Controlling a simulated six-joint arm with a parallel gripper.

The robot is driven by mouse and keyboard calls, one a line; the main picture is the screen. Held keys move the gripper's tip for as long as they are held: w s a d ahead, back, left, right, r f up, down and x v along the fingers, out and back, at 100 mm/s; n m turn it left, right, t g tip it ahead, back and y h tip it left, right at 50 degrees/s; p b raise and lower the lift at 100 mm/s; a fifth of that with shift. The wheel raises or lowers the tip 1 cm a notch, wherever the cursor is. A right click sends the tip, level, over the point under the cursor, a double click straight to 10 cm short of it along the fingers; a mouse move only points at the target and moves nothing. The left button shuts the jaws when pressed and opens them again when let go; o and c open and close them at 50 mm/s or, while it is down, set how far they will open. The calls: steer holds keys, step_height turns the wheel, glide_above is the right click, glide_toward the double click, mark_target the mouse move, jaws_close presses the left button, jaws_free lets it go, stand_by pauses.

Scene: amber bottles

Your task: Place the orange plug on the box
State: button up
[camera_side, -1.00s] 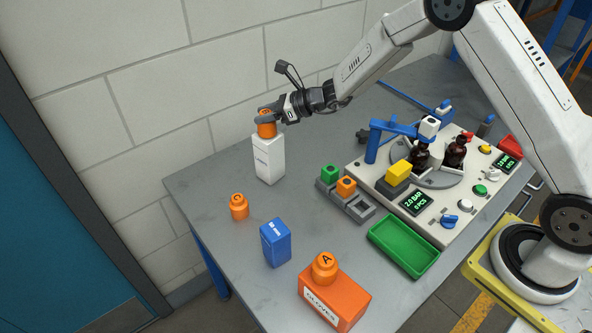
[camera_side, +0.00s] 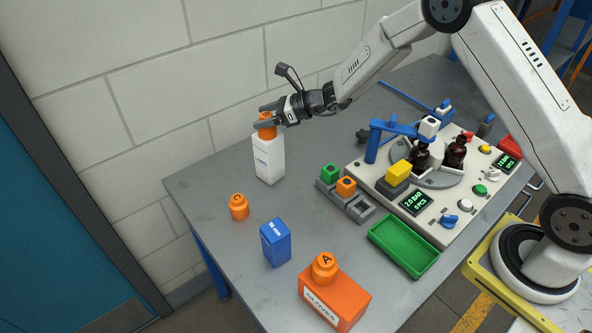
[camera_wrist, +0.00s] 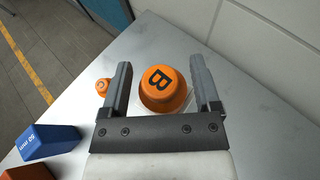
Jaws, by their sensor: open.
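An orange plug marked B (camera_wrist: 163,88) stands on top of the tall white box (camera_side: 269,160) at the back left of the table. In the side view the plug (camera_side: 266,130) is partly covered by my gripper (camera_side: 271,113). In the wrist view my gripper (camera_wrist: 162,92) is open, with one finger on each side of plug B and gaps showing. Another orange plug marked A (camera_side: 325,267) sits on the orange gloves box (camera_side: 335,299). A third orange plug (camera_side: 239,207) stands on the bare table; it also shows in the wrist view (camera_wrist: 102,87).
A blue box (camera_side: 276,243) stands on the table between the third plug and the gloves box. A green tray (camera_side: 404,247), a grey holder with green and orange blocks (camera_side: 345,188), and a machine with brown bottles (camera_side: 456,151) are to the right.

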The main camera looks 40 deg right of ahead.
steer(key=shift+r, duration=0.15)
steer(key=shift+s+d+r, duration=0.25)
steer(key=shift+s+d, duration=0.15)
steer(key=shift+d, duration=0.1)
steer(key=v, duration=1)
steer(key=shift+s+d, duration=0.15)
steer(key=shift+s, duration=0.1)
steer(key=s+a+f+n+g+h, duration=0.25)
steer(key=s+n+g, duration=0.35)
steer(key=s+n, duration=0.5)
steer(key=s+d+n+h, duration=0.2)
steer(key=s+n+h, duration=0.1)
steer(key=s+n, duration=0.3)
steer(key=s+d+n+g+h, duration=0.1)
steer(key=s+n+h, duration=0.3)
steer(key=s+n, duration=0.3)
steer(key=n, duration=0.3)
steer(key=shift+d+r, duration=0.25)
steer(key=shift+d, duration=0.15)
